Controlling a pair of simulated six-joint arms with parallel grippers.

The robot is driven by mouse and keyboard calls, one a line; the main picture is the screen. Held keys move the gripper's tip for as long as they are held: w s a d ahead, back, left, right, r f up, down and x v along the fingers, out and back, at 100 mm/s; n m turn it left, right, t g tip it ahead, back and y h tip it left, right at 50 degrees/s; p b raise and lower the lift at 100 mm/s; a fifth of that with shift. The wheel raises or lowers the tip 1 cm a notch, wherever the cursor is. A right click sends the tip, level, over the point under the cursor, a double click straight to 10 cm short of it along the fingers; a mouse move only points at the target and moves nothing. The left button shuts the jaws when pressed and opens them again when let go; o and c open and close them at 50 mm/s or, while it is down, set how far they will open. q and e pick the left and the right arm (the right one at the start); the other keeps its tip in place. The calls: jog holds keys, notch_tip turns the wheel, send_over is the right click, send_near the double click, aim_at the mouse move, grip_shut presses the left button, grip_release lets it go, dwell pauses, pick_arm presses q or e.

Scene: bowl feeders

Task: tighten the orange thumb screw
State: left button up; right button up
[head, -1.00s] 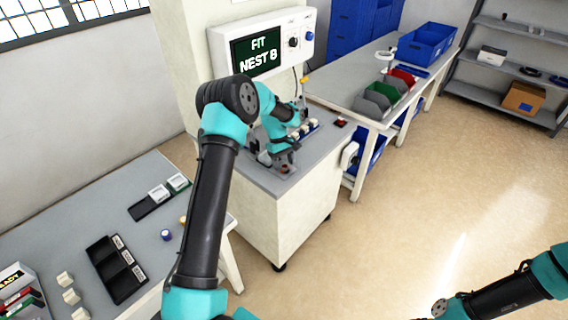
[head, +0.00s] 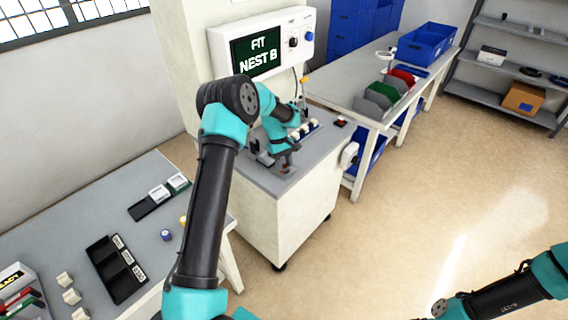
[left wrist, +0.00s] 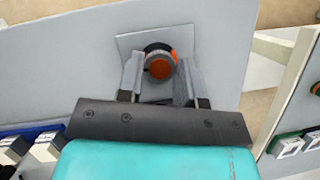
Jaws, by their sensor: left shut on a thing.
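The orange thumb screw (left wrist: 161,64) shows in the left wrist view as an orange cap with a dark ring around it, over a light square plate (left wrist: 124,44). My left gripper (left wrist: 160,78) has one finger on each side of the screw and is shut on it. In the head view the left gripper (head: 285,166) is low over the front of the grey-topped machine cabinet (head: 258,182), and the screw is too small to make out there. Of my right arm only dark and teal links show at the lower right; its gripper cannot be made out.
A display (head: 258,53) on the machine reads "FIT NEST B". A side table (head: 75,222) at the left holds a black tray (head: 117,268). A bench with coloured bins (head: 392,92) stands at the right.

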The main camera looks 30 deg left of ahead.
pick_arm(q)
jog(key=shift+m, duration=0.5)
jog(key=m+g, duration=0.1)
jog(key=m, duration=0.1)
jog(key=shift+w+d+m+y, duration=0.1)
jog(key=shift+m+y, duration=0.3)
jog(key=m, duration=0.2)
jog(key=m+g+y, duration=0.1)
jog(key=m, duration=0.1)
jog(key=shift+d+m+y, duration=0.1)
jog(key=shift+m+y, duration=0.2)
jog(key=m+y, duration=0.1)
jog(key=m, duration=0.2)
jog(key=shift+d+m, duration=0.1)
jog(key=shift+m, duration=0.2)
jog(key=m+y, duration=0.2)
jog(key=m, duration=0.2)
jog(key=o, duration=0.9)
jog(key=shift+r, duration=0.1)
